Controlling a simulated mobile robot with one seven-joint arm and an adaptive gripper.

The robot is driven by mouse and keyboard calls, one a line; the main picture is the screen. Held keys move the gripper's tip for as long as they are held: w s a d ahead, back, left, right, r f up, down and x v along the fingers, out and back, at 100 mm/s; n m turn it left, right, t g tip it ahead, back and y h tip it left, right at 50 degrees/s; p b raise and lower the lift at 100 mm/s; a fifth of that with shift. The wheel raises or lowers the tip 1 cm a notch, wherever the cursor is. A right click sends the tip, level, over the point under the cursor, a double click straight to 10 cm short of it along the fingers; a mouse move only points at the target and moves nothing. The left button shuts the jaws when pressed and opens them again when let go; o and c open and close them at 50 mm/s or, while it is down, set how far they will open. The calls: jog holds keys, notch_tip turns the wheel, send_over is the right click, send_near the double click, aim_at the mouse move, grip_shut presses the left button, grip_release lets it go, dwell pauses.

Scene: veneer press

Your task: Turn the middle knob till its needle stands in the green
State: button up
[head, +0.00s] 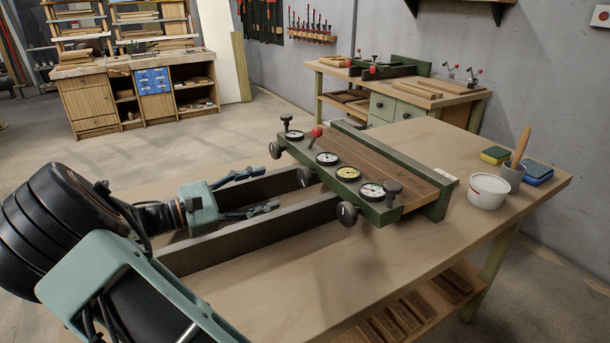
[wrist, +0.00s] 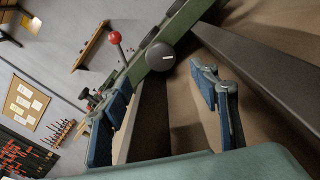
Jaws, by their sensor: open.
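The veneer press has a green front bar (head: 335,181) with several round dials and three black knobs along its face. The middle knob (head: 305,176) sits below the dials. In the wrist view a black knob with a pale mark (wrist: 160,57) shows just beyond the fingertips; it seems to be the middle one.
A red-balled lever (head: 316,132) rises behind the bar. Two dark rails (head: 260,236) run from the press beneath my gripper. The left knob (head: 275,150) and right knob (head: 347,214) flank the middle one. A white bowl (head: 488,191) stands right on the bench.

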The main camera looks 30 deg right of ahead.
aim_at(302, 178)
jog(key=n, duration=0.4)
jog(key=shift+s+d, duration=0.15)
jog(key=shift+d, duration=0.1)
jog(key=d+b, duration=0.2)
jog(key=d, duration=0.8)
jog(key=shift+s+d, duration=0.1)
jog(key=shift+d, duration=0.25)
jog(key=c, duration=1.2)
jog(key=shift+r+m, duration=0.1)
jog(key=shift+m, duration=0.2)
jog(key=m, duration=0.3)
jog(key=shift+m, duration=0.4)
jog(key=m, duration=0.5)
jog(key=shift+s, duration=0.1)
jog(key=shift+b, duration=0.3)
